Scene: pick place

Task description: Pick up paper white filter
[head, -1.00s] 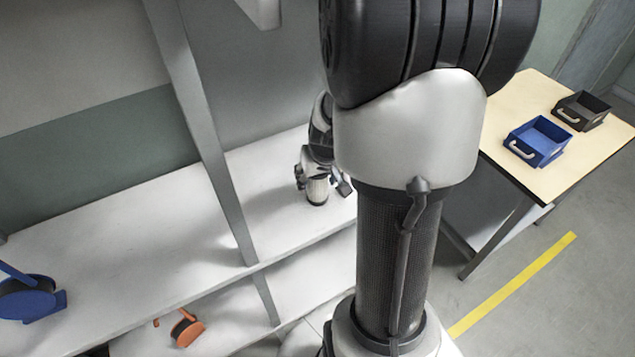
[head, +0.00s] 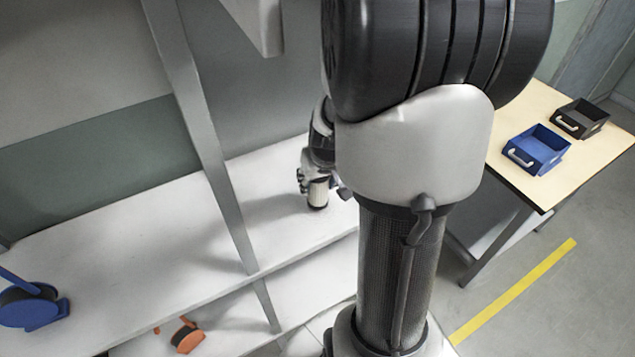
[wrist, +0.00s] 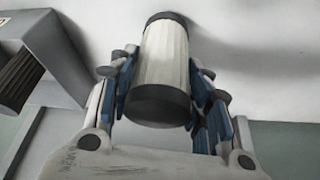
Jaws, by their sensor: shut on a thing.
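The paper white filter (wrist: 165,57) is a pleated white cylinder with dark end caps, between the fingers in the wrist view. My gripper (wrist: 163,85) is shut on it, with a blue-padded finger on each side. In the head view the filter (head: 318,194) is upright at shelf level, below my gripper (head: 318,183). I cannot tell whether its base touches the shelf (head: 150,230). My arm hides part of the shelf to the right of it.
A grey shelf post (head: 215,150) stands left of my gripper. A blue tool (head: 30,306) is at the far left and an orange one (head: 187,337) on the lower shelf. A table (head: 545,190) at right bears a blue bin (head: 537,149) and a black bin (head: 581,118).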

